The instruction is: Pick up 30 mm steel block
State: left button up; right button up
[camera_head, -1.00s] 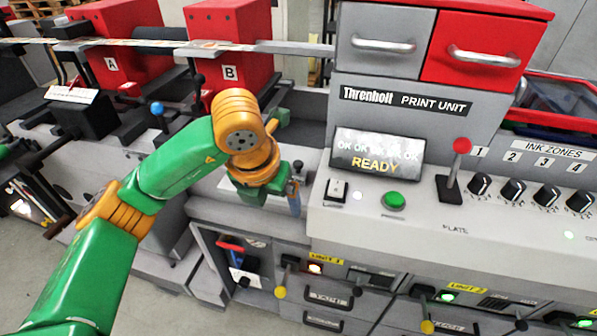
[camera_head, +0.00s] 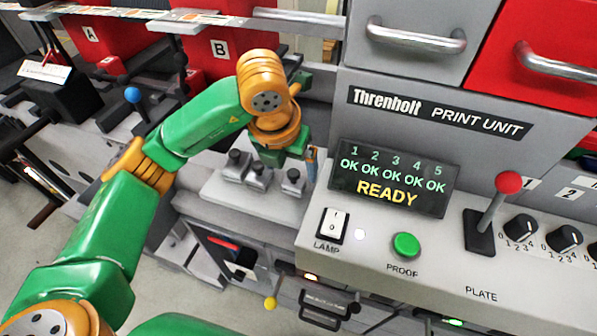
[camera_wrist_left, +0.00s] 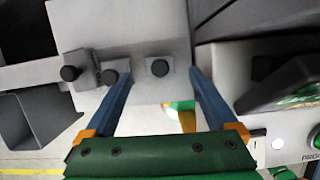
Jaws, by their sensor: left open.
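Three small grey steel blocks with dark round knobs stand on a pale plate (camera_head: 218,186): a left one (camera_head: 236,166), a middle one (camera_head: 258,176) and a right one (camera_head: 293,182). No size marking is legible, so I cannot tell which is 30 mm. My left gripper (camera_head: 292,168) is over the right block, open and empty. In the left wrist view its blue fingers (camera_wrist_left: 164,76) lie on either side of the right block (camera_wrist_left: 158,70). I cannot tell how far above it the tips are. The other two blocks sit outside the left finger.
The print unit's console, with its READY display (camera_head: 392,178), green button (camera_head: 405,246) and red-knobbed lever (camera_head: 507,184), stands close on the right of the gripper. Red housings A and B (camera_head: 218,62) are behind. A blue-knobbed lever (camera_head: 133,95) is left.

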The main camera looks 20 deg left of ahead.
aim_at(291, 176)
pick_arm(q)
jog(key=x, duration=0.1)
jog(key=p+x, duration=0.1)
jog(key=x, duration=0.1)
jog(key=s+x, duration=0.1)
jog(key=x, duration=0.1)
jog(key=shift+f, duration=0.15)
jog(key=shift+w+f, duration=0.3)
jog(key=shift+w, duration=0.05)
jog(key=shift+s+r, duration=0.15)
jog(key=shift+s, duration=0.05)
jog(key=c, duration=0.9)
jog(key=shift+w, duration=0.1)
grip_shut()
